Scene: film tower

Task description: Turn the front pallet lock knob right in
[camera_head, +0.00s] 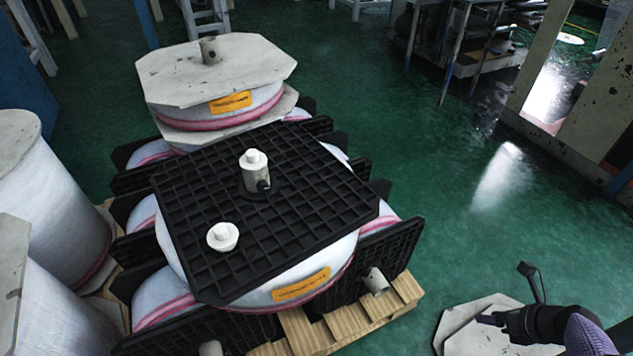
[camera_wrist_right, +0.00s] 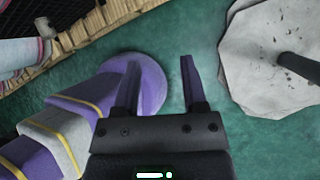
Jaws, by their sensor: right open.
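A black grid pallet (camera_head: 300,205) lies on top of a wrapped film roll (camera_head: 335,262). A white knob (camera_head: 223,237) sits on its left front part. A metal post (camera_head: 256,180) with a white cap (camera_head: 253,158) stands near its middle. I cannot tell which one is the lock knob, nor whether it is in. My right gripper (camera_head: 484,320) is low at the lower right, well apart from the stack, over a pale floor plate. In the right wrist view it (camera_wrist_right: 160,65) is open, with nothing between its fingers. My left gripper is out of view.
A wooden pallet (camera_head: 405,290) is under the stack, and a grey stub (camera_head: 376,281) sticks out at its front right. A pale plate (camera_wrist_right: 235,50) with a dark rod is right of the gripper. Tall white rolls (camera_head: 45,200) stand left. Green floor (camera_head: 480,235) is clear to the right.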

